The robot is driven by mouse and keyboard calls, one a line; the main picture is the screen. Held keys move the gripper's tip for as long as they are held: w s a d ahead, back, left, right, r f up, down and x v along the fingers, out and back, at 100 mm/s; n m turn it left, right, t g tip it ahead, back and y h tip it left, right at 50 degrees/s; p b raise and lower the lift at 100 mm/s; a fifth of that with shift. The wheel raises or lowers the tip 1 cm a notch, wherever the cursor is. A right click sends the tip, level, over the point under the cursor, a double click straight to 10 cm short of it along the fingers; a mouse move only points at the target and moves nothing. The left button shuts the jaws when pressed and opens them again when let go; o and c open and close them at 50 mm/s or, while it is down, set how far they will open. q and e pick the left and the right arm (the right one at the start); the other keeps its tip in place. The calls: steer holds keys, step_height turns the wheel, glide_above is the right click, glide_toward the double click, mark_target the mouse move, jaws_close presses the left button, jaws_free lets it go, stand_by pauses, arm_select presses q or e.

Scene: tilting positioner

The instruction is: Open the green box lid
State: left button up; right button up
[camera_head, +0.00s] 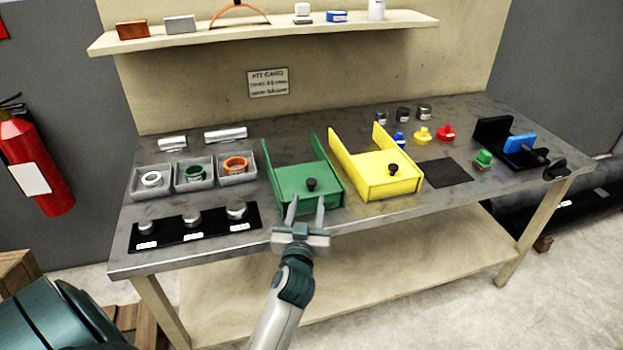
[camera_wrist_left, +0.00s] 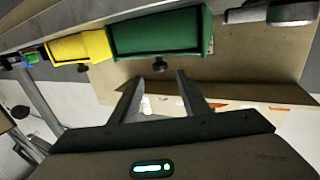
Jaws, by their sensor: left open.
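The green box (camera_head: 295,177) stands on the workbench near its front edge, with two raised side walls. Its lid (camera_head: 292,183) lies down between the walls, with a black knob (camera_head: 310,184) near the front. My left gripper (camera_head: 305,207) is open and empty, just in front of the box, with its fingers pointing toward the knob. In the left wrist view the green box (camera_wrist_left: 158,35) and knob (camera_wrist_left: 159,65) show above and between the open fingers (camera_wrist_left: 156,80), which look apart from the knob. My right gripper is not in view.
A yellow box (camera_head: 375,175) with a similar knob stands close on the right. Left are grey bins (camera_head: 194,185) with rings and a black strip (camera_head: 160,235) with several metal knobs. A dark mat (camera_head: 447,173) and coloured pieces lie right. A shelf (camera_head: 270,33) hangs behind.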

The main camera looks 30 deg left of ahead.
mark_target(311, 186)
arm_select(q)
steer(key=p+x, duration=0.2)
steer(key=x, duration=0.7)
steer(key=shift+w, duration=0.15)
steer(key=shift+a, duration=0.1)
jaws_close()
